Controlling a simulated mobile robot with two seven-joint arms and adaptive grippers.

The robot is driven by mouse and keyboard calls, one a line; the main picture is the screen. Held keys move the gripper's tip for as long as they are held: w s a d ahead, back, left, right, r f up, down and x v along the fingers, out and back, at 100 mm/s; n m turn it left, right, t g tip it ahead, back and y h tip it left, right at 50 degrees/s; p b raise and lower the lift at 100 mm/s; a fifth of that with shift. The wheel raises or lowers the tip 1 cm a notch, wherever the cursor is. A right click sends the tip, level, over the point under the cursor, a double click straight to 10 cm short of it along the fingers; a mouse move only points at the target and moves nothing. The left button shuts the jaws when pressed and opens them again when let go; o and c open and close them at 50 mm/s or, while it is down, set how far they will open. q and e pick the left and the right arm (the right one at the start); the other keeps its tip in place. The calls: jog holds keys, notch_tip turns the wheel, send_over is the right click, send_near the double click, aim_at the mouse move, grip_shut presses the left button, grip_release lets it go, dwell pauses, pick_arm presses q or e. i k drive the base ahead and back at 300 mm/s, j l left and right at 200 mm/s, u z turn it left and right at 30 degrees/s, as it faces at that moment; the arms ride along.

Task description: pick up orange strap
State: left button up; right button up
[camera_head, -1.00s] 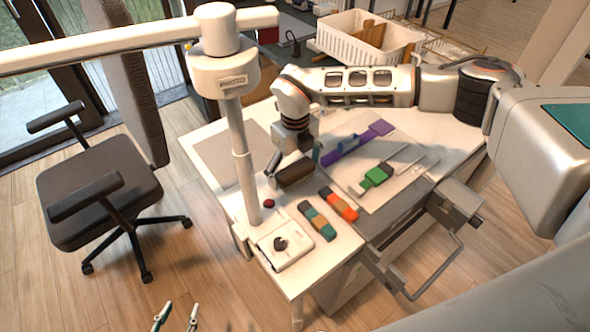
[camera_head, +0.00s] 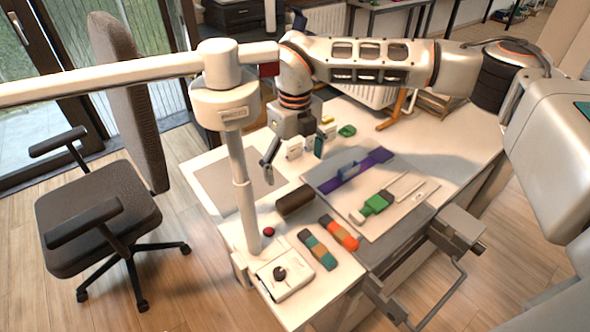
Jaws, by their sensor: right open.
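An orange strap (camera_head: 340,233) with a darker end lies flat on the white table, close beside a teal strap with orange parts (camera_head: 318,250). My right gripper (camera_head: 293,157) hangs above the back left part of the table, fingers spread, with nothing between them. It is behind and to the left of the orange strap and clear of it. A purple strap (camera_head: 372,160) and a green piece (camera_head: 375,204) lie on the grey board. My left gripper is out of view.
A brown roll (camera_head: 295,202) lies on the table between my right gripper and the straps. A white control box (camera_head: 285,279) and red button (camera_head: 268,231) are near the front left. A grey vise-like fixture (camera_head: 457,230) stands at the right edge. A white pole rises on the left.

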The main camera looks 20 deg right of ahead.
aim_at(339, 234)
jog(key=k+l, duration=0.25)
jog(key=k, duration=0.2)
jog(key=k+l, duration=0.25)
jog(key=k, duration=0.25)
